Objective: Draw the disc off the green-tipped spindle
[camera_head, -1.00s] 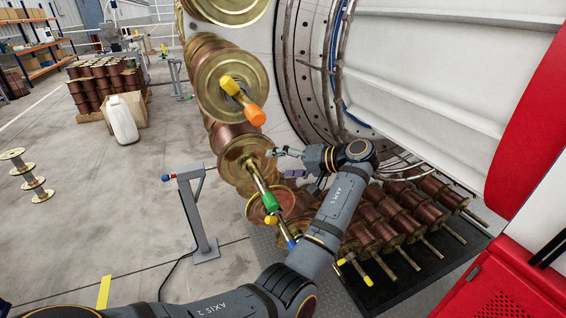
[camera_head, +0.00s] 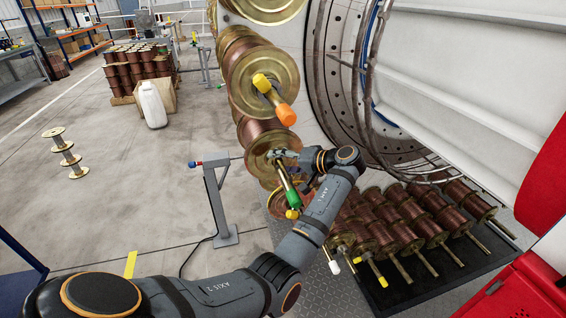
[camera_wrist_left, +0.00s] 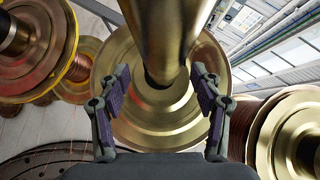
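The green-tipped spindle (camera_head: 282,180) is a brass rod slanting toward me, with a green sleeve (camera_head: 293,199) at its near end. At its far end is a round brass disc (camera_head: 259,158), the front face of a copper-wound spool. My left gripper (camera_head: 281,154) is beside the rod, close in front of the disc. In the left wrist view, its fingers (camera_wrist_left: 160,92) are spread apart on both sides of the rod, with the disc (camera_wrist_left: 160,128) filling the space behind them. Contact with the disc cannot be told. My right gripper is not in view.
An orange-tipped spindle (camera_head: 275,98) sticks out just above my left gripper. A grey post (camera_head: 217,205) stands left of the spindle. Several copper spools (camera_head: 402,228) with spindles lie in a rack at the lower right. Open floor lies to the left.

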